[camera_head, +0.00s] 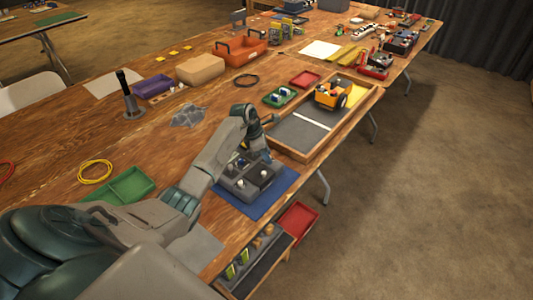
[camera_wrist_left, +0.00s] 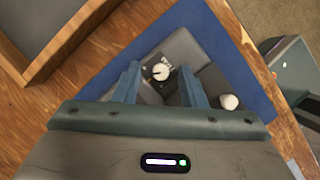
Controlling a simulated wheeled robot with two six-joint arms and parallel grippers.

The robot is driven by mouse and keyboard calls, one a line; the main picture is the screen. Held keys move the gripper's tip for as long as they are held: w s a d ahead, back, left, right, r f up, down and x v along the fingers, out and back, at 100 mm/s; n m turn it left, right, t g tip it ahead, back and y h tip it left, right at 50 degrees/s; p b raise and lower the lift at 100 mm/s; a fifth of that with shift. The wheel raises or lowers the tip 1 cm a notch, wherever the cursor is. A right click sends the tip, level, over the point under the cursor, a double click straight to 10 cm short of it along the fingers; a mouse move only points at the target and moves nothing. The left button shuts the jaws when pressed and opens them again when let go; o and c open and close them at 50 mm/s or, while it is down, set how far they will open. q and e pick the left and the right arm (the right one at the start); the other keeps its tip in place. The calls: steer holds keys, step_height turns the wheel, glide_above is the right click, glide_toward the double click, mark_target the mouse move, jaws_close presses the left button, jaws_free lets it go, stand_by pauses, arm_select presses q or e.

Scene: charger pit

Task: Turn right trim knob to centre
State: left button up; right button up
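A grey control box (camera_head: 238,190) sits on a blue mat (camera_head: 284,178). White knobs show on its top: one (camera_head: 240,183) at the front left and one (camera_head: 264,173) at the right. In the left wrist view, a round white knob (camera_wrist_left: 160,73) with a dark pointer mark sits on a dark plate, and a second white knob (camera_wrist_left: 229,102) stands to its right. My left gripper (camera_wrist_left: 160,68) is open above the box, with a finger on either side of the first knob; contact cannot be told. In the head view my left gripper (camera_head: 256,148) hides part of the box. My right gripper is not in view.
A wood-framed tray (camera_head: 300,133) with an orange toy vehicle (camera_head: 332,94) lies behind the box. A green tray (camera_head: 125,187) and a yellow cable coil (camera_head: 95,172) lie at the left. A red bin (camera_head: 298,220) is below the table's front edge.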

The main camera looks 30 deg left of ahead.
arm_select(q)
jaws_close()
steer(key=shift+n, duration=0.3)
steer(key=shift+s+d+n+t+y, duration=0.1)
steer(key=shift+n+t+y, duration=0.3)
steer(key=shift+n, duration=0.5)
steer(key=shift+d+n+t+y+b, duration=0.1)
steer(key=shift+n+t+y+b, duration=0.3)
steer(key=shift+n, duration=1.3)
steer(key=shift+o, duration=0.2)
jaws_free()
steer(key=shift+r, duration=0.1)
